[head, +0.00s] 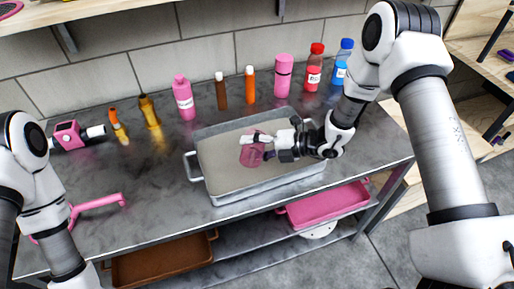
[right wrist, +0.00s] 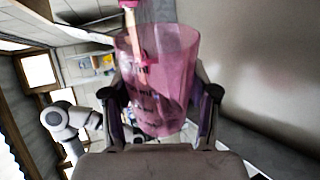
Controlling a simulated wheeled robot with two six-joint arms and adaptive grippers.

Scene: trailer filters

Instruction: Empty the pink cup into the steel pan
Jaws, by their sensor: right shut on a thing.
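The pink cup (head: 250,152) is translucent and is held over the steel pan (head: 202,178) in the head view. My right gripper (head: 262,145) is shut on the cup. In the right wrist view the pink cup (right wrist: 158,75) sits between the two fingers of the right gripper (right wrist: 158,115). The cup looks tilted, but I cannot tell whether anything remains in it. The pan is a wide grey rectangle with side handles on the dark counter, and its visible floor looks bare. My left arm shows at the left, but its gripper is out of view.
Several bottles stand along the back, including a pink bottle (head: 184,100), a red bottle (head: 314,70) and a blue bottle (head: 342,65). A pink tool (head: 97,203) lies at the left. A pink tray (head: 325,205) and a brown tray (head: 165,262) sit on the shelf below.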

